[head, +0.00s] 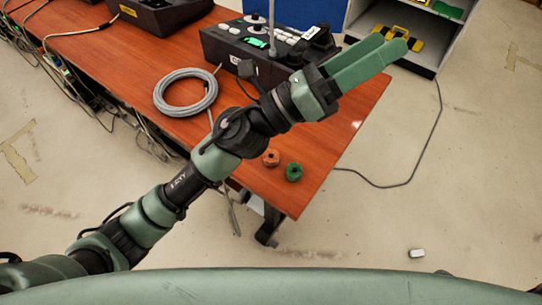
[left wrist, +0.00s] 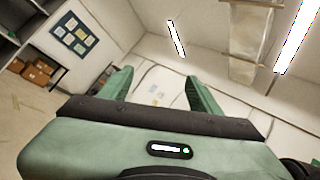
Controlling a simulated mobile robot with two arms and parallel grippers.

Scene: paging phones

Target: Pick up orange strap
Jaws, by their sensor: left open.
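The orange strap (head: 271,157) is a small rolled coil lying on the red-brown table (head: 345,130), near its front right part in the head view. A green rolled coil (head: 293,172) lies just right of it, closer to the edge. My left gripper (head: 386,46) is raised over the far right side of the table, pointing up and right, away from the strap. In the left wrist view its two green fingers (left wrist: 160,85) are apart with nothing between them. The strap does not show in the left wrist view. My right gripper is in neither view.
A grey cable coil (head: 186,92) lies left of the strap on the table. A black desk console (head: 250,45) stands behind, partly hidden by my arm. A shelf unit (head: 447,45) stands at the back right. A small white object (head: 417,253) lies on the floor.

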